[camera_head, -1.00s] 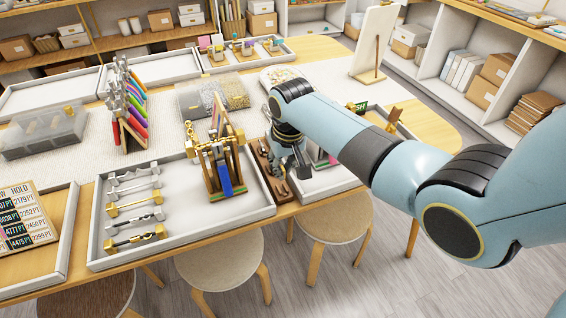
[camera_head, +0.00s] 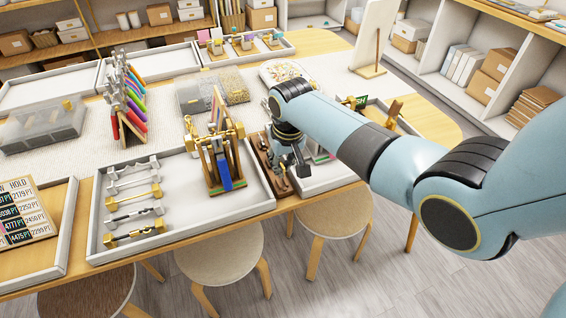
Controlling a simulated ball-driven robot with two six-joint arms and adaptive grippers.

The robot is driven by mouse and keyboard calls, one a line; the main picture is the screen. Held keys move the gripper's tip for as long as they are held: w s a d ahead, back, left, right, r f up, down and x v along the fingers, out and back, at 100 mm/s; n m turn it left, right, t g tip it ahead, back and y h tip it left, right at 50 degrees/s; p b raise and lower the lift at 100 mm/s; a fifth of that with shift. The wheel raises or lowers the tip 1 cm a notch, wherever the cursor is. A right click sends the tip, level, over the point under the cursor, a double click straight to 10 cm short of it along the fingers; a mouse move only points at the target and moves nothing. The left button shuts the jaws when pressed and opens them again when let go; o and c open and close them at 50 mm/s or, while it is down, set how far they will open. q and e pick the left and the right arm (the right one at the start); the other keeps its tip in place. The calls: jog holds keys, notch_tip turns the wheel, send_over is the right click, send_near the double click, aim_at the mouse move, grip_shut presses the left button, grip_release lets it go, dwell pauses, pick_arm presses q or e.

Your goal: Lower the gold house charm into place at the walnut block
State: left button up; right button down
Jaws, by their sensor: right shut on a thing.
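The walnut block (camera_head: 265,159) is a narrow brown piece with small metal pieces along it, between the two light trays at the table's front. My right gripper (camera_head: 299,172) hangs pointing down just right of the block, close to its right edge. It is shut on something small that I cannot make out. The gold house charm cannot be picked out; the fingers and wrist hide that spot. I cannot tell whether the held thing touches the block. My left gripper is not in view.
A grey tray (camera_head: 97,222) left of the block holds several metal bars and a wooden stand (camera_head: 222,165) with coloured strips. A divided clear box (camera_head: 222,92), a rack of pens (camera_head: 128,105) and a white plate (camera_head: 284,73) stand behind. Stools (camera_head: 335,212) stand in front of the table.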

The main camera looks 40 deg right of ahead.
jog(key=shift+f, duration=0.1)
jog(key=shift+f+b, duration=0.35)
jog(key=shift+f, duration=0.25)
jog(key=shift+f, duration=0.55)
dwell(0.6)
jog(key=shift+x, duration=0.95)
dwell(2.2)
jog(key=shift+s, duration=0.2)
jog(key=c, duration=1.4)
grip_release()
